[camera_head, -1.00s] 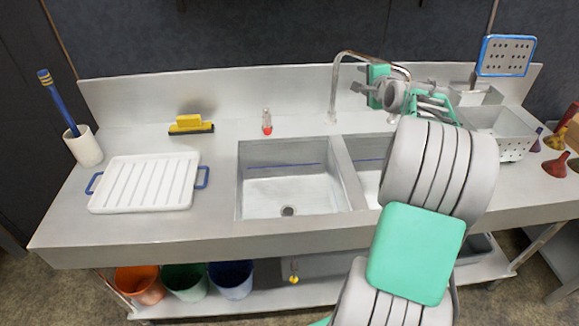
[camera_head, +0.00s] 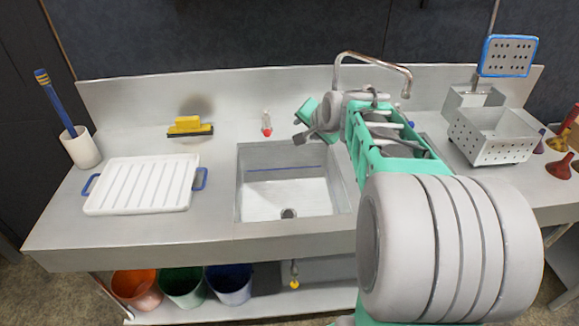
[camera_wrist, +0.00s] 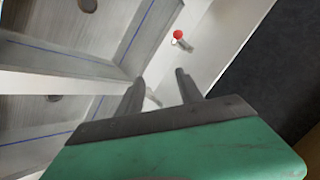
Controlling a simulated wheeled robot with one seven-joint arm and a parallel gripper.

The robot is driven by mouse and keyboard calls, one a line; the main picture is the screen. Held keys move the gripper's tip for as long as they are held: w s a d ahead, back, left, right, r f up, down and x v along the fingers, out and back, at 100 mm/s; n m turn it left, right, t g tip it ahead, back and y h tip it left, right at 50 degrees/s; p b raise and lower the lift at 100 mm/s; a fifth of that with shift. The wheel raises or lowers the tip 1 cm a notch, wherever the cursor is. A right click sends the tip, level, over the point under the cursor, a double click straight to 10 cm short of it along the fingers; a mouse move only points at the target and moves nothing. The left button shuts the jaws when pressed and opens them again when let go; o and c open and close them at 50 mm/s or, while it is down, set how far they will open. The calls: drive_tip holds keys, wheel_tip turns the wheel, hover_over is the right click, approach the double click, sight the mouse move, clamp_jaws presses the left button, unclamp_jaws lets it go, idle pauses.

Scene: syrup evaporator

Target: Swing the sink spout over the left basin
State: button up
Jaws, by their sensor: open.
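The sink spout (camera_head: 375,62) is a curved metal pipe rising behind the sink. Its upper part reaches to the right, and its tip bends down over the right basin side. The left basin (camera_head: 290,190) is open, with a drain in its floor. My arm hides most of the right basin. My gripper (camera_head: 312,134) is open and empty, left of the spout's upright, low over the back of the left basin. In the wrist view its two fingers (camera_wrist: 160,88) are apart with nothing clearly between them. I cannot make out the spout there.
A small red-tipped fixture (camera_head: 267,123) stands on the back ledge, left of my gripper. A yellow brush (camera_head: 187,124), a white ribbed board (camera_head: 140,185) and a cup (camera_head: 82,148) are further left. A perforated metal bin (camera_head: 490,135) stands at the right.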

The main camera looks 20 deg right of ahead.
drive_tip(key=s+a+f+n+g+b, duration=0.1)
drive_tip(key=s+a+f+n+g, duration=0.1)
drive_tip(key=s+a+f+n, duration=0.2)
drive_tip(key=shift+s+a+f+y, duration=0.3)
drive_tip(key=shift+s+a, duration=1.35)
drive_tip(key=shift+a, duration=0.35)
drive_tip(key=shift+c, duration=0.3)
